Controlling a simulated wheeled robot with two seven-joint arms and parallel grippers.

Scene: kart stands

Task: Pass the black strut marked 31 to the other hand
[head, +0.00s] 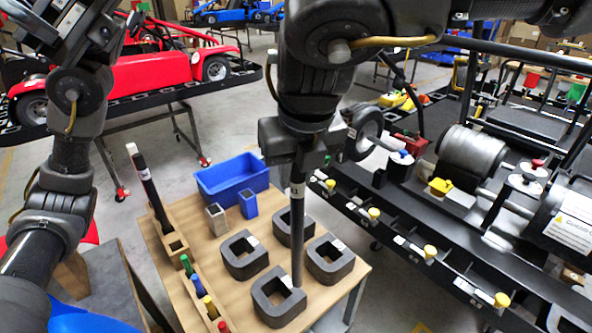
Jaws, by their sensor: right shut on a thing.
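My right gripper (298,165) is above the table, pointing down and shut on a long black strut (297,225). The strut hangs nearly upright and carries a small pale label too small to read. Its lower end overlaps the front grey square block (268,314); I cannot tell whether it touches it. Another dark strut (152,190) with a white top leans in a wooden holder on the left of the table. My left arm rises at the upper left; its hand is at the top edge, its fingers not clearly visible.
The wooden table (237,291) holds several grey square blocks, a blue bin (232,176), small cups and a rack of coloured handles (205,300). A black kart frame (400,225) with yellow knobs stands close on the right. A red kart (150,80) is behind left.

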